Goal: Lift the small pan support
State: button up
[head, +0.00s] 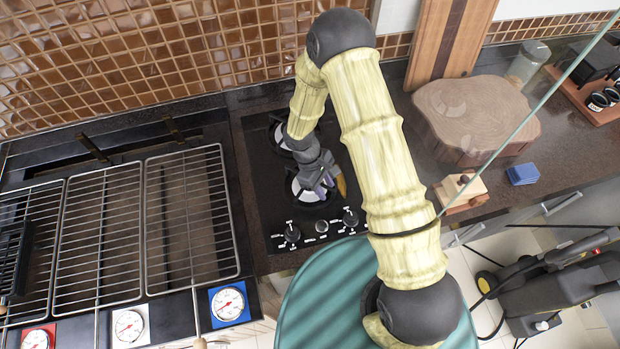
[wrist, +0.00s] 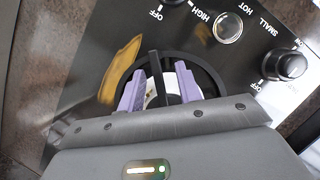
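The small pan support is a black ring with thin prongs around the front burner of the hob. It shows in the head view (head: 296,190), partly covered by my gripper (head: 325,184), and in the wrist view (wrist: 154,62). My gripper, with purple fingertips, is low over this burner. In the wrist view my gripper (wrist: 162,86) has its fingers apart, with a black prong and part of the white burner between them. Whether the fingers touch the support I cannot tell. The gripper body hides the near part of the ring.
A yellow-brown object (wrist: 122,68) lies beside the ring. Control knobs (head: 292,233) are in front of the burner. Another burner (head: 280,137) is behind. Grill grates (head: 190,215) lie left; a wooden slab (head: 475,112) and a blue block (head: 522,174) are right.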

jog(key=shift+c, duration=0.4)
grip_shut()
jog(key=shift+r, duration=0.1)
notch_tip(320, 180, up, 10)
jog(key=b, duration=0.3)
dwell(0.7)
notch_tip(320, 180, up, 7)
jog(key=p, duration=0.6)
dwell(0.4)
